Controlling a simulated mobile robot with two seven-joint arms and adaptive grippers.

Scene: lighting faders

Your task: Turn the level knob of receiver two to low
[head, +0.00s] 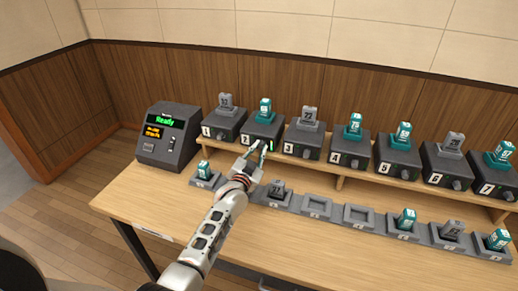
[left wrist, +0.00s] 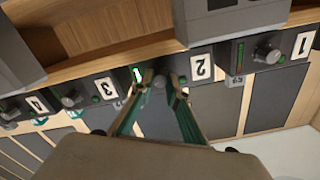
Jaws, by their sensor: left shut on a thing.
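Receiver two (head: 262,130) is a dark box on the raised shelf, with a teal handset standing on it. Its number 2 label also shows in the left wrist view (left wrist: 201,67), turned over. Its level knob (left wrist: 158,82) sits between my left fingertips in the left wrist view; the gripper hides it in the head view. A bright green level light (left wrist: 137,74) glows beside the knob and also shows in the head view (head: 271,145). My left gripper (head: 258,150) is shut on the knob; its fingertips also show in the left wrist view (left wrist: 163,84). My right gripper is not in view.
Receiver one (head: 222,124) and receiver three (head: 303,139) stand close on either side, with their own knobs. A dark console (head: 168,136) reading "Ready" stands at left. Below the shelf, a row of grey cradles (head: 358,218) holds several handsets; some are empty.

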